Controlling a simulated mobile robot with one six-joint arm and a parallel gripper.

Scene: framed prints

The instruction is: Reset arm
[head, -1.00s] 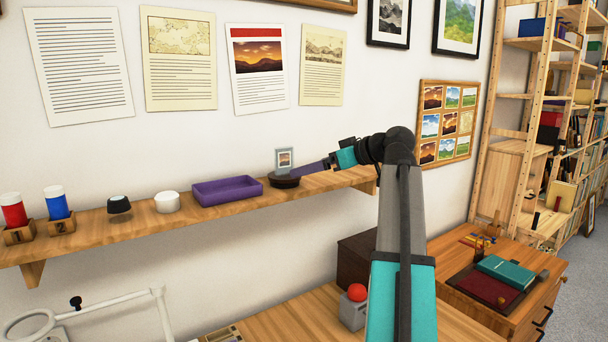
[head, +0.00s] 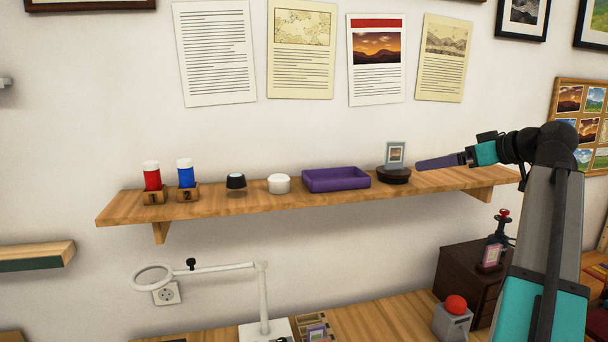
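My arm reaches in from the right in the head view. My gripper (head: 436,162), with purple fingers, points left above the right part of the wooden wall shelf (head: 220,204). Its tip is just right of a small framed print (head: 396,153) standing on a round dark base (head: 394,176). The fingers appear side-on as one bar, so I cannot tell whether they are open or shut. Nothing held shows between them.
On the shelf are a purple tray (head: 336,180), a white round container (head: 279,184), a dark-capped jar (head: 236,182), and blue (head: 186,174) and red (head: 152,176) bottles in numbered holders. Below are a magnifier lamp (head: 262,300) and a red-button box (head: 454,318).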

